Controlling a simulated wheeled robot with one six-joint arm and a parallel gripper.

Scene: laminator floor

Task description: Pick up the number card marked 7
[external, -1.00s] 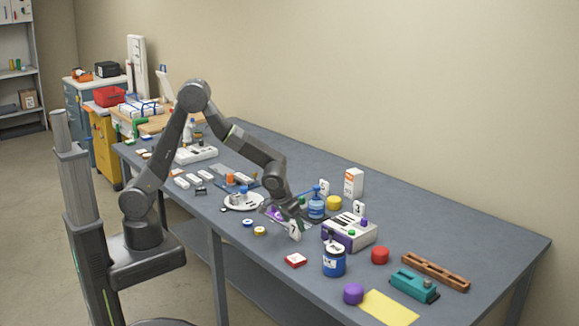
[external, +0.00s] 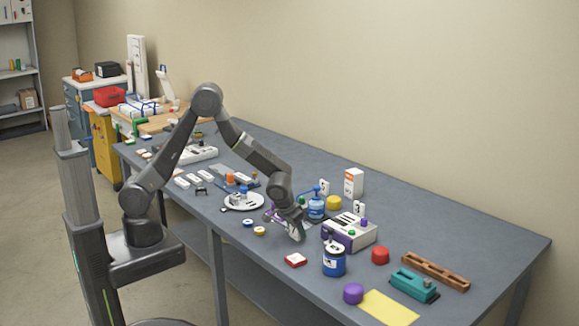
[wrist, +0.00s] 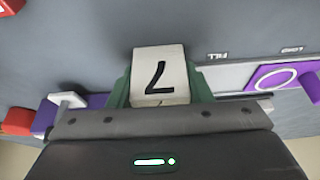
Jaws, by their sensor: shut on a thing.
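The number card marked 7 (wrist: 158,76) is a pale block with a black digit. In the wrist view it sits between the green fingers of my gripper (wrist: 160,92), which is shut on it. In the external view my gripper (external: 297,232) is low over the table, left of the white and purple machine. The card is mostly hidden by the gripper there, and I cannot tell whether it still touches the table.
The white and purple machine (external: 349,233) stands close on the right. A white round plate (external: 243,202) lies to the left.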

